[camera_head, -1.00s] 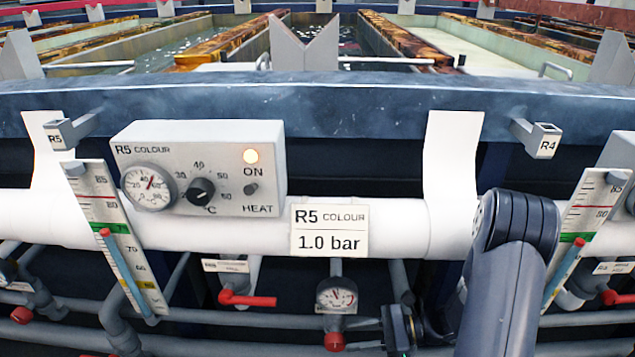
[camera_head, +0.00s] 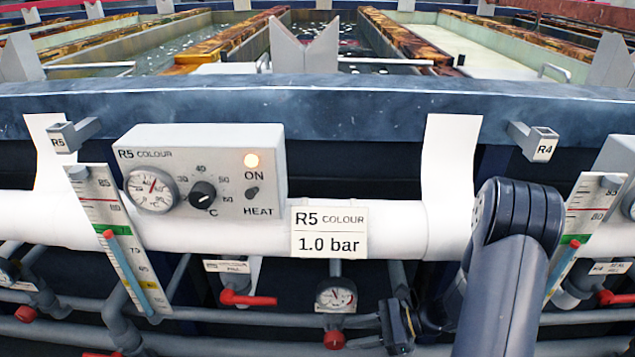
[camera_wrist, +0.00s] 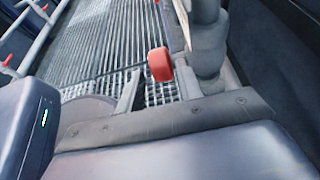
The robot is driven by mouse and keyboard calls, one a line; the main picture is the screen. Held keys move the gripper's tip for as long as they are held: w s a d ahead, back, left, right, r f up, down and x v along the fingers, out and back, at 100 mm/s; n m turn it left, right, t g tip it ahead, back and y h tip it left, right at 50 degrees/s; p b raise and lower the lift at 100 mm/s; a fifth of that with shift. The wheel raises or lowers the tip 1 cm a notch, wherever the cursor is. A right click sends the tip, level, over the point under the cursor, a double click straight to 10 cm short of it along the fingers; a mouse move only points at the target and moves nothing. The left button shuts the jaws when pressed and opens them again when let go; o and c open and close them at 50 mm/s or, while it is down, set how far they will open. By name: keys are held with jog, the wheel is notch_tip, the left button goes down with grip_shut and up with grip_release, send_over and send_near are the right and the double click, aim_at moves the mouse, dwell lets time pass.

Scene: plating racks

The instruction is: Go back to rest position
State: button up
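My arm rises at the right of the head view, and its dark wrist part (camera_head: 397,325) hangs low beside the pipes. In the wrist view two grey fingers of my gripper (camera_wrist: 158,76) stand apart with a gap between them. A red knob (camera_wrist: 160,65) shows beyond and between the fingertips; I cannot tell whether they touch it. In the head view a red knob (camera_head: 334,340) sits under a small round gauge (camera_head: 336,296).
The R5 COLOUR control box (camera_head: 200,172) has its lamp lit. A "1.0 bar" sign (camera_head: 329,232) hangs on the white pipe (camera_head: 395,230). A red-handled valve (camera_head: 248,299) and grey pipes lie below. Tanks stand behind the blue rail (camera_head: 300,108). Floor grating (camera_wrist: 100,45) shows below.

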aim_at(342, 337)
jog(key=d+f+y+b, duration=0.4)
jog(key=y+b, duration=0.2)
jog(key=b, duration=0.6)
jog(key=a, duration=0.3)
jog(key=a+r, duration=0.1)
jog(key=a, duration=0.1)
jog(key=a+r+p, duration=0.1)
jog(key=a, duration=0.2)
jog(key=shift+w+a, duration=0.1)
jog(key=shift+a, duration=0.2)
jog(key=shift+r, duration=0.1)
